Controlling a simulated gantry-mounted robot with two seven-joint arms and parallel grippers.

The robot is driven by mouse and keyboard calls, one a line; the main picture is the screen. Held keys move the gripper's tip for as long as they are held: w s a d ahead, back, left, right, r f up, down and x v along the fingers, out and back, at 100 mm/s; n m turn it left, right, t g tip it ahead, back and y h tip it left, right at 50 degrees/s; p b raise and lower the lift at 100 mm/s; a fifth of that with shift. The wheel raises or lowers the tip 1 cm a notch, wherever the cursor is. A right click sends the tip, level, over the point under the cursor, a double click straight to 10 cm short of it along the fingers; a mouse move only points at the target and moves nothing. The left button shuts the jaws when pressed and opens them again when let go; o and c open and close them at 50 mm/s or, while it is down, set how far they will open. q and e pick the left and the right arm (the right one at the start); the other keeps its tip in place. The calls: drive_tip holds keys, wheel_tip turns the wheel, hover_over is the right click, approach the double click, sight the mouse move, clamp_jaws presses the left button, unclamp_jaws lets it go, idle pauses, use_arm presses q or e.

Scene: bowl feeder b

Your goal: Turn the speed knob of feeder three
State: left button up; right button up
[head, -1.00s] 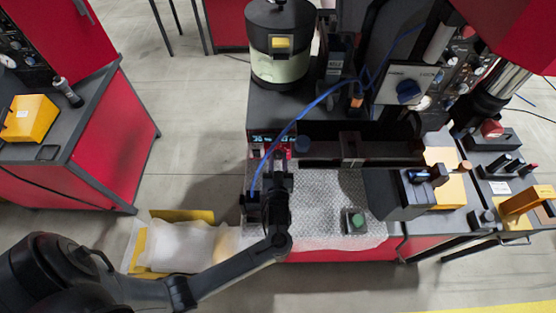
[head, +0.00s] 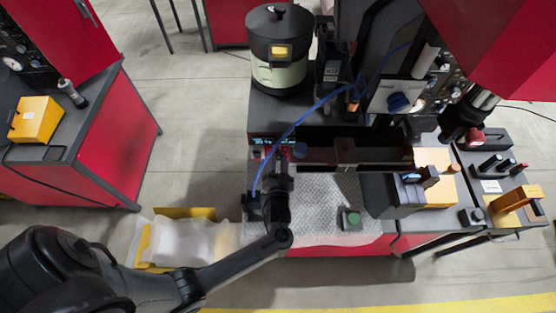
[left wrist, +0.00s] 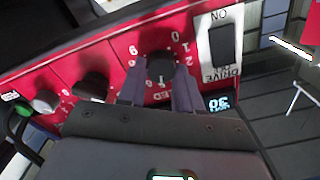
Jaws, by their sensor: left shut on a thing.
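My left gripper (left wrist: 158,88) is shut on a black knob (left wrist: 161,66) on a red control panel (left wrist: 120,55). Its two fingers sit on either side of the knob, and printed numbers ring it. In this view the panel lettering is upside down. In the head view my left gripper (head: 272,160) is at the small red panel (head: 258,153) on the front of the dark machine, and it hides the knob there. No feeder number is readable. I do not make out my right gripper.
Beside the held knob are a black rocker switch (left wrist: 221,45), a lit display (left wrist: 218,102) and another black knob (left wrist: 93,86). A blue cable (head: 322,96) runs down near my gripper. A green button box (head: 351,220) stands on the textured mat (head: 325,205).

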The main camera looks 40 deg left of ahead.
idle(0.4)
use_arm(q)
drive_tip(key=o, duration=1)
drive_tip(key=shift+o, duration=0.2)
drive_tip(key=v, duration=1)
drive_tip(key=shift+s+d+b, duration=0.25)
drive_tip(key=shift+b, duration=0.1)
drive_tip(key=shift+s, duration=0.1)
